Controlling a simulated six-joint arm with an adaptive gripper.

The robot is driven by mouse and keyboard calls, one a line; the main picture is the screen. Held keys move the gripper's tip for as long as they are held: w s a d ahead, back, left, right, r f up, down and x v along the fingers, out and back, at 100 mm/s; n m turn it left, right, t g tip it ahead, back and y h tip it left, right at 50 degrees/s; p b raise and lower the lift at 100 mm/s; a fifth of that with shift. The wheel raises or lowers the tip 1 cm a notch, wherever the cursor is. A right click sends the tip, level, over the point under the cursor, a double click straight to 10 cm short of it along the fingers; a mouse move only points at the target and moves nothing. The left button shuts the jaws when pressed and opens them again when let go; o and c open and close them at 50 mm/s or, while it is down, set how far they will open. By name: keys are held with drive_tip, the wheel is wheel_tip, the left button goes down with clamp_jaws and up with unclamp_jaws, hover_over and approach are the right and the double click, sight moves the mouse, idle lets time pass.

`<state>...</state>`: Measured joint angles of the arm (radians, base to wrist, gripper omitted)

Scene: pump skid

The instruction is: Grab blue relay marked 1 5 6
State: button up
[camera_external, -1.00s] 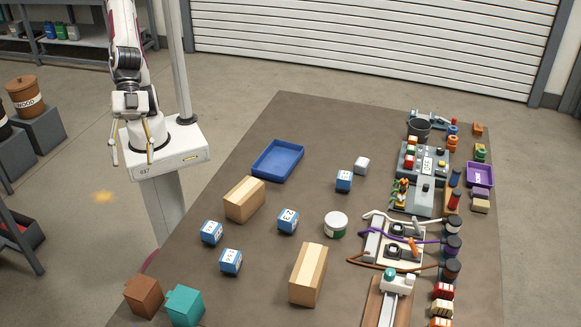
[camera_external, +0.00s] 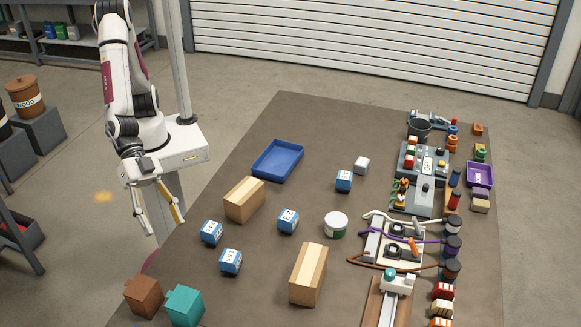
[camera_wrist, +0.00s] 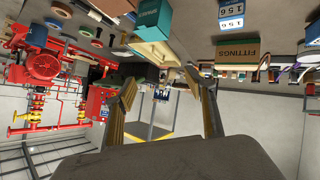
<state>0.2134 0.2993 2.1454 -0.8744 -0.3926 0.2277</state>
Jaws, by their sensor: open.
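Several blue relay blocks with white labelled faces stand on the table: one at left (camera_external: 212,232), one nearer the front (camera_external: 231,262), one in the middle (camera_external: 288,221) and one farther back (camera_external: 344,180). Their marks are too small to read surely in the external view. In the wrist view, a blue relay reading 1 5 6 (camera_wrist: 231,18) shows at the top, and another blue block (camera_wrist: 313,34) is cut off at the right edge. My gripper (camera_external: 166,228) is open and empty, left of the table and apart from all relays. Its spread fingers also show in the wrist view (camera_wrist: 159,88).
A blue tray (camera_external: 278,160), white tub (camera_external: 336,225), brown box (camera_external: 143,297) and teal box (camera_external: 185,306) are nearby. Devices and cables crowd the right side.

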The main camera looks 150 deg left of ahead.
drive_tip(key=w+a+f+n+y, duration=0.2)
drive_tip(key=a+f+y, duration=0.2)
drive_tip(key=f, duration=0.5)
drive_tip(key=n+g+y, duration=0.2)
drive_tip(key=y, duration=0.2)
approach(222, 256)
drive_tip(key=w+a+f, duration=0.2)
drive_tip(key=w, duration=0.1)
drive_tip(key=shift+a+f, duration=0.1)
drive_tip(key=shift+f, duration=0.3)
drive_tip(key=shift+s+a+f+y, duration=0.2)
drive_tip(key=shift+a+f+y, duration=0.05)
drive_tip(key=shift+f+y, duration=0.05)
drive_tip(key=shift+a, duration=0.1)
drive_tip(key=shift+x, duration=1.25)
drive_tip(key=shift+x, duration=2.6)
drive_tip(key=shift+s+a+r, duration=0.1)
drive_tip(key=shift+s+a, duration=0.1)
